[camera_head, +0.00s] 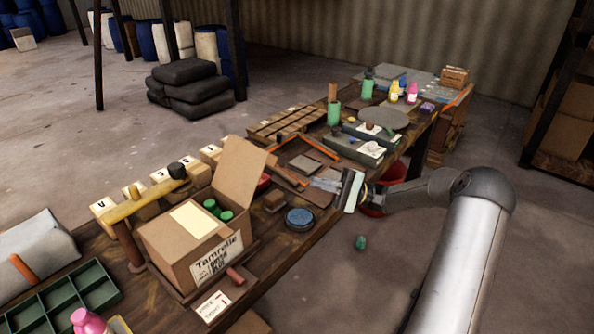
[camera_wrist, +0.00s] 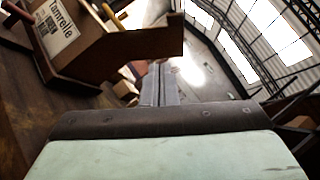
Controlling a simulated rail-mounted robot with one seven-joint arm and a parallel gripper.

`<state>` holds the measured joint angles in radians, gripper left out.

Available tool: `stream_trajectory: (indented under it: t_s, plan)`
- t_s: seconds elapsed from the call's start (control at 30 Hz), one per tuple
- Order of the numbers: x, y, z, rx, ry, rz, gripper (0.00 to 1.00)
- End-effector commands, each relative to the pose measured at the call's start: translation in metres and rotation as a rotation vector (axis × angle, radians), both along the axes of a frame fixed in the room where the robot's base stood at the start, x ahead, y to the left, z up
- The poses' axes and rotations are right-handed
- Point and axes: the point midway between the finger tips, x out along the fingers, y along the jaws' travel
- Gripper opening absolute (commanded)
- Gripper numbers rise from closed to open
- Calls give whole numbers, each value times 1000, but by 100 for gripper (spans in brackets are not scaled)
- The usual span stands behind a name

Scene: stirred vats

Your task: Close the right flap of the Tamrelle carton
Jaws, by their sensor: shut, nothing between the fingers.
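The Tamrelle carton (camera_head: 178,248) stands on the bench, its printed label facing front right. A large flap (camera_head: 241,170) stands up steeply on its far right side. The near left part of the top is covered by a panel with a pale paper (camera_head: 194,220). Green lids (camera_head: 218,210) show in the opening between. My gripper (camera_head: 318,184) is shut and empty, to the right of the carton and apart from the flap. In the wrist view the shut fingers (camera_wrist: 160,72) point ahead, and the carton (camera_wrist: 98,62) is at upper left with a brown panel reaching right.
A yellow bar (camera_head: 138,205) on posts stands close along the carton's left side. A blue round tin (camera_head: 299,218) and a small brown block (camera_head: 274,201) lie between carton and gripper. A green compartment tray (camera_head: 65,300) is at front left. A green item (camera_head: 360,242) lies on the floor.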

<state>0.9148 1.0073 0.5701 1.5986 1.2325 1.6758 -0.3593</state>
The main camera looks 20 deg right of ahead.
Motion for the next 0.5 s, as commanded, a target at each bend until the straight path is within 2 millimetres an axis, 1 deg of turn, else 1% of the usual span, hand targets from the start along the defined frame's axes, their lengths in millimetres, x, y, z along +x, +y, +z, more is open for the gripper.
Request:
stream_trajectory:
  t_s: [0.03, 0.07, 0.1, 0.17, 0.27, 0.37, 0.5]
  plan:
    - [3, -12, -2, 39, -14, -29, 0]
    - [4, -17, -2, 53, -21, -39, 0]
    - [6, -20, -1, 68, -28, -50, 0]
    - [7, -20, 1, 77, -32, -56, 0]
    - [10, -10, 6, 76, -33, -54, 0]
    - [14, 6, 14, 75, -31, -53, 0]
    - [21, 33, 26, 74, -29, -51, 0]
